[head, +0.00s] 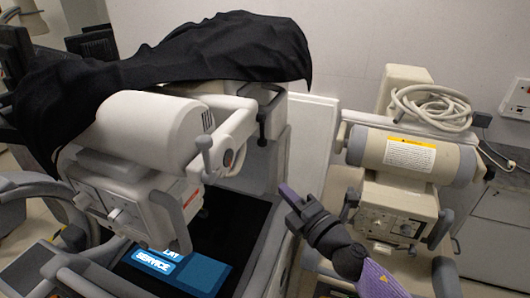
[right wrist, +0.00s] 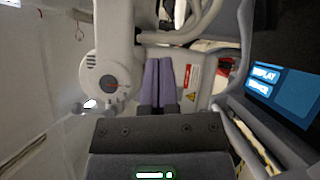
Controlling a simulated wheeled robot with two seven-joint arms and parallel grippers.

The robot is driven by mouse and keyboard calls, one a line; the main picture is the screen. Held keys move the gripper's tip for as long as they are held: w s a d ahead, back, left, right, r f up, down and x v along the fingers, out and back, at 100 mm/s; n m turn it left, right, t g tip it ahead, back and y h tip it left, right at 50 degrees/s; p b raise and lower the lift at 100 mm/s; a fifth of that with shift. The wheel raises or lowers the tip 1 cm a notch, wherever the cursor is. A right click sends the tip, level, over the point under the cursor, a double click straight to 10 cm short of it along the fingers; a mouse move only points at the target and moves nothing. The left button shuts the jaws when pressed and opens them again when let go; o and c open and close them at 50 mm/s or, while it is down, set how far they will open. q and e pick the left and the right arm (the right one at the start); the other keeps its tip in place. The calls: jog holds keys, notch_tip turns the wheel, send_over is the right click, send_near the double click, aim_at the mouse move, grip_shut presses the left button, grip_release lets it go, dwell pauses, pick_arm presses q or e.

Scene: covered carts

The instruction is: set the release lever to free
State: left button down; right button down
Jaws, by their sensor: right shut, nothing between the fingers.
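The release lever (head: 205,145) appears to be the grey handle with a round knob on the left cart's arm joint, pointing up in the head view. A round hub (head: 229,157) with a red mark is beside it. In the right wrist view the hub (right wrist: 104,78) shows a dial with a red mark, and the lever (right wrist: 90,104) sticks out at its lower left. The dial's lettering is too small to read. My left gripper is not in view.
A black cloth (head: 200,55) covers the top of the left cart. Its blue screen (head: 175,268) lies below the arm. A second cart (head: 400,155) with a coiled cable (head: 432,103) stands at the right. A narrow gap separates the carts.

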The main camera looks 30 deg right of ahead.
send_near(262, 131)
jog(key=w+a+f, duration=0.4)
jog(key=w+d, duration=0.2)
jog(key=shift+w+r, duration=0.3)
jog(key=shift+r, duration=0.05)
